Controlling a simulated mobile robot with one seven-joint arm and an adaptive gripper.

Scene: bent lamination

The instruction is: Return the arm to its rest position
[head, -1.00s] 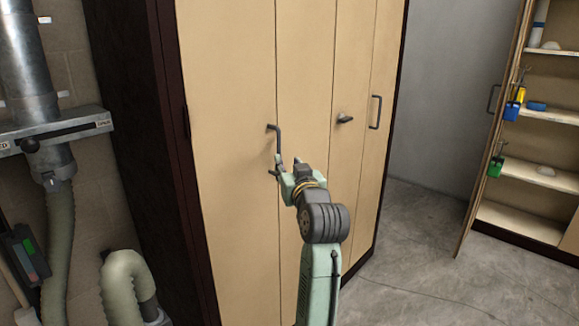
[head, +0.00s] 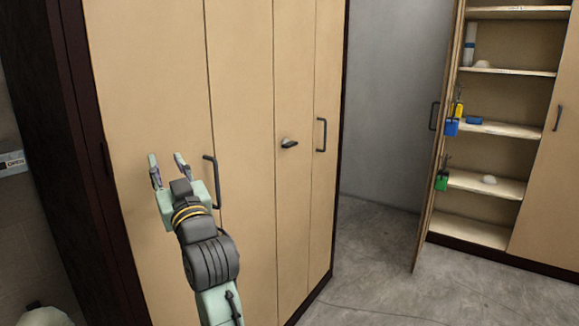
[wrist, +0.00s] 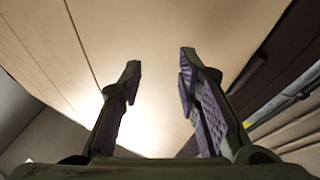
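My gripper (head: 168,170) is in front of the left part of the tan cabinet (head: 240,60) in the head view. Its two fingers are spread apart with nothing between them. It is left of the dark bar handle (head: 212,182), whose lower part is close beside my gripper in the picture. In the wrist view my gripper (wrist: 160,85) shows both fingers apart, with only the pale cabinet surface (wrist: 150,30) behind them. The cabinet doors in front of me look shut.
A knob-like latch (head: 289,143) and another bar handle (head: 321,135) stick out from the cabinet further right. Beyond it, an open cabinet door (head: 435,150) stands out beside shelves (head: 490,185) with small items. Concrete floor (head: 380,260) between is clear.

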